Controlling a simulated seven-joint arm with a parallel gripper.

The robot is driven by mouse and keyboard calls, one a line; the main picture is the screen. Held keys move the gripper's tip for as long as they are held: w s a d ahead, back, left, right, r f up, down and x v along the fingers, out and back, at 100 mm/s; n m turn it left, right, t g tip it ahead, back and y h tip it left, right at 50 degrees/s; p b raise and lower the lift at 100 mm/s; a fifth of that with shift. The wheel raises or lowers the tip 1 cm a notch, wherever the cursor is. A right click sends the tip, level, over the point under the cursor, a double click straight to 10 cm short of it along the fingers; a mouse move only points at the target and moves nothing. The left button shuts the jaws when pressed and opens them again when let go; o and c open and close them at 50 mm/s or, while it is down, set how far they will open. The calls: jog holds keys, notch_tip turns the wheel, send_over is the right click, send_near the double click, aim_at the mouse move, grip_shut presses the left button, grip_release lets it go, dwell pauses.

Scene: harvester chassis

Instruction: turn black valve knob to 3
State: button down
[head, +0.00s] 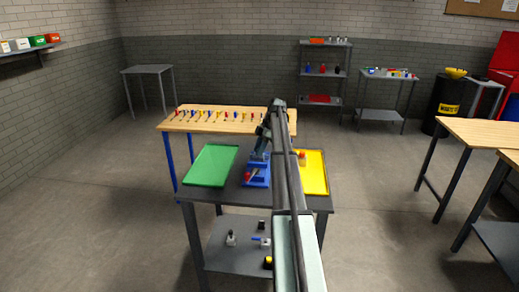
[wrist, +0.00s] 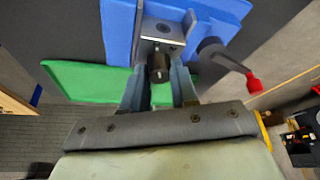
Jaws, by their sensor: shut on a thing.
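The black valve knob (wrist: 158,68) is a dark short cylinder below a metal block (wrist: 162,28) on a blue fixture (wrist: 118,32) in the wrist view. My gripper (wrist: 158,84) has a finger on each side of the knob and is shut on it. The knob's far side is hidden, and no number 3 or dial marks can be read. In the head view the blue fixture (head: 257,180) stands on the dark table, and my arm hides part of it and the knob.
A lever with a red tip (wrist: 253,83) sticks out close to the right finger. A green tray (head: 211,166) lies left of the fixture and a yellow tray (head: 315,172) right. A wooden bench (head: 190,126) with several small coloured items stands behind. Loose parts lie on the lower shelf (head: 222,260).

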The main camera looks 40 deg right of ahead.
jog(key=shift+s+m, duration=0.1)
jog(key=shift+m, duration=0.3)
jog(key=m+t+h, duration=0.1)
jog(key=m+t, duration=0.1)
jog(key=m, duration=0.2)
jog(key=shift+s+a+m, duration=0.1)
jog(key=shift+m, duration=0.3)
jog(key=m+h, duration=0.1)
jog(key=m, duration=0.1)
jog(key=m+t+h, duration=0.1)
jog(key=m, duration=0.2)
jog(key=shift+a, duration=0.1)
jog(key=m+h, duration=0.2)
jog(key=m, duration=0.4)
jog(key=m+h, duration=0.1)
jog(key=m, duration=0.1)
jog(key=m+h, duration=0.1)
jog(key=m, duration=0.2)
jog(key=shift+a+g, duration=0.1)
jog(key=shift+g, duration=0.3)
jog(key=c, duration=0.9)
grip_release()
jog(key=shift+o, duration=0.2)
